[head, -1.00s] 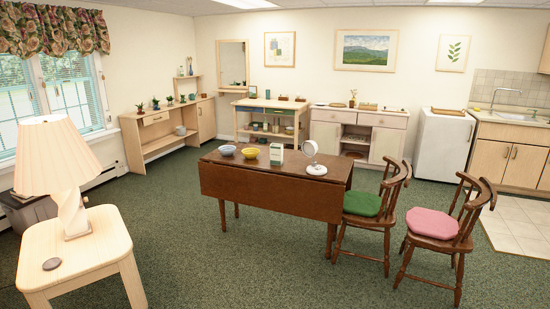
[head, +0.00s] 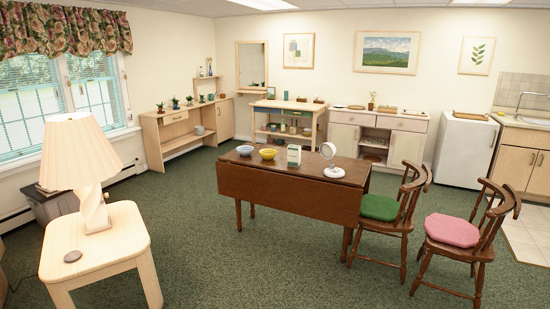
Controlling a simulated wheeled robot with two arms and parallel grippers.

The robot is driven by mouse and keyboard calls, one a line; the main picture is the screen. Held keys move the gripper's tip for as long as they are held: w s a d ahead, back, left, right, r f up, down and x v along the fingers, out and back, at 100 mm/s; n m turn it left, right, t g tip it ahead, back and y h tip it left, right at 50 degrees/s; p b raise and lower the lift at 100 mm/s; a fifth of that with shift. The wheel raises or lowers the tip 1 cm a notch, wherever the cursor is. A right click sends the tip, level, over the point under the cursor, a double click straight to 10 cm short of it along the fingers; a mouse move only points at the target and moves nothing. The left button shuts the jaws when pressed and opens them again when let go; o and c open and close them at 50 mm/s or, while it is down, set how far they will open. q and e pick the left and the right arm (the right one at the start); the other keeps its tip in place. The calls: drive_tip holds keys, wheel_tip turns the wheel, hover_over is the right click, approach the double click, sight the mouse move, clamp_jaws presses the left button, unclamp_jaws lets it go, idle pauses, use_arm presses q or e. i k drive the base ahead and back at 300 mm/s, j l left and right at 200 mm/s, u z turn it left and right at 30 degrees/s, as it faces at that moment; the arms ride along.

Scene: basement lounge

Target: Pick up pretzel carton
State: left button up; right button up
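Neither of my grippers is in view.
A cream side table (head: 120,232) with a lamp (head: 80,160) stands at the near left. Chairs with a green cushion (head: 379,207) and a pink cushion (head: 452,230) stand right of the brown table. Green carpet (head: 240,265) in front of it is clear.

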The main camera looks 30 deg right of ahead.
sight(293, 150)
drive_tip(key=i+l, duration=0.15)
drive_tip(key=l, duration=0.25)
drive_tip(key=i+l, duration=0.2)
drive_tip(key=l, duration=0.2)
drive_tip(key=i+l+u, duration=0.1)
drive_tip(key=l, duration=0.25)
drive_tip(key=i+l, duration=0.2)
drive_tip(key=l, duration=0.2)
drive_tip(key=i+l, duration=0.15)
drive_tip(key=l, duration=0.25)
drive_tip(key=i+l+u, duration=0.1)
drive_tip(key=l, duration=0.3)
